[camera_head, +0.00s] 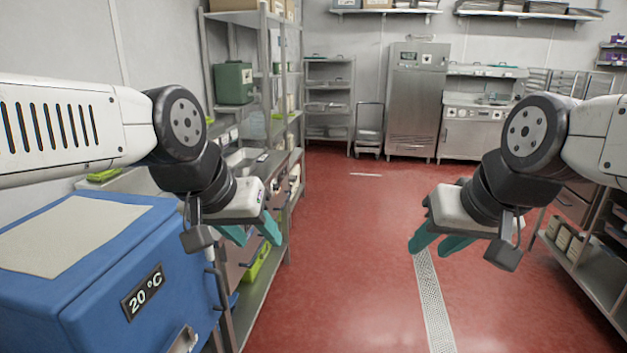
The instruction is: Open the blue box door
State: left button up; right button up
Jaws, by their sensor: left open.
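The blue box (105,275) stands at the lower left, with a pale panel on top and a "20 °C" label (143,293) on its side. A metal latch or handle (182,341) shows low on that side, cut by the bottom edge. My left gripper (252,236) is open and empty, in front of the box's far right corner and apart from the latch. My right gripper (434,246) is over the floor at the right, far from the box; its teal fingers appear spread, with nothing between them.
Metal shelving (275,190) with boxes and green trays runs behind the blue box. A steel fridge (415,100) and a counter (468,130) stand at the back. Another shelf unit (590,260) is at the right. The red floor (345,270) with a drain grate (432,300) is clear.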

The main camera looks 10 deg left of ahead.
aim_at(159, 297)
jog(key=u, duration=1.6)
